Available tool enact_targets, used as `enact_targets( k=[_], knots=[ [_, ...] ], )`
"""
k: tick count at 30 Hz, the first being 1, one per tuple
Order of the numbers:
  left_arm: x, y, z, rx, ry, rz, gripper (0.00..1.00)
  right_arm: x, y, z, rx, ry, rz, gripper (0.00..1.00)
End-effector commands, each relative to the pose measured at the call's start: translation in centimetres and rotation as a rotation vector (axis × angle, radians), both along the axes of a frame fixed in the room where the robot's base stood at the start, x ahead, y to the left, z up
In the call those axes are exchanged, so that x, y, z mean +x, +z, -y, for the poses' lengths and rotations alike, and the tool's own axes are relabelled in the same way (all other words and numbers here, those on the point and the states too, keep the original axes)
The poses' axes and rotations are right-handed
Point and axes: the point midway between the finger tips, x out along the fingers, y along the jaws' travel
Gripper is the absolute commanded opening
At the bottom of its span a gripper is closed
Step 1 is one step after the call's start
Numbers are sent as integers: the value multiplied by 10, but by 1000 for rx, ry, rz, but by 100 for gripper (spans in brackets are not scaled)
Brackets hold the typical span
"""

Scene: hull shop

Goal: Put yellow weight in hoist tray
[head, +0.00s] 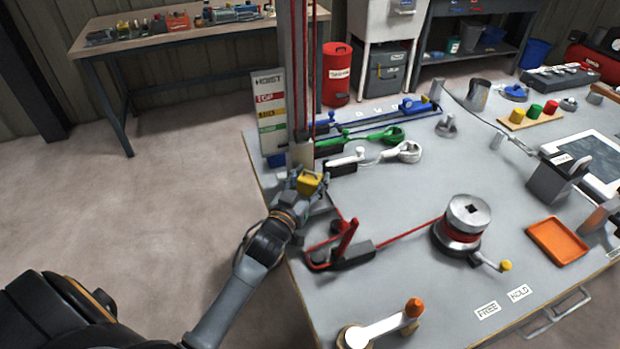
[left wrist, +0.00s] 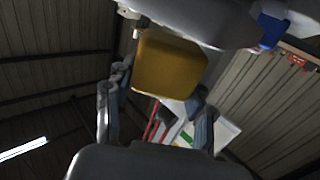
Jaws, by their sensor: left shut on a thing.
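The yellow weight (head: 311,182) is a small block held in my left gripper (head: 308,187), at the foot of the hoist column near the bench's left edge. In the left wrist view the yellow weight (left wrist: 170,64) sits between the fingers of my left gripper (left wrist: 155,100). The hoist column (head: 297,80) stands upright with red lines and a HOIST board (head: 270,100) beside it. A pale grey part (head: 300,155) shows low on the column just behind the weight. I cannot tell whether it is the hoist tray. My right gripper does not show.
Rope clutches with red (head: 346,240), white (head: 345,160) and green (head: 352,141) handles stand near the column. A winch (head: 465,220), an orange tray (head: 557,241) and a rack of coloured pegs (head: 531,116) are farther right.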

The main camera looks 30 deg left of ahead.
Motion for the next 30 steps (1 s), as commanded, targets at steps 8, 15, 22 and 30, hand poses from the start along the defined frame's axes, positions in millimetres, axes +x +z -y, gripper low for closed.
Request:
enact_targets(
  k=[8, 15, 22, 30],
  knots=[
    [1, 2, 0, 0, -1, 7, 0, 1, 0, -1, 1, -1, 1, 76],
    [0, -5, 0, 1, -1, 7, 0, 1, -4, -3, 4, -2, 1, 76],
    [0, -10, 0, 1, -1, 5, 0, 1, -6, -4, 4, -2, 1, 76],
    [-1, -15, 0, 0, 0, -7, 63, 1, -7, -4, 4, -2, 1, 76]
  ],
)
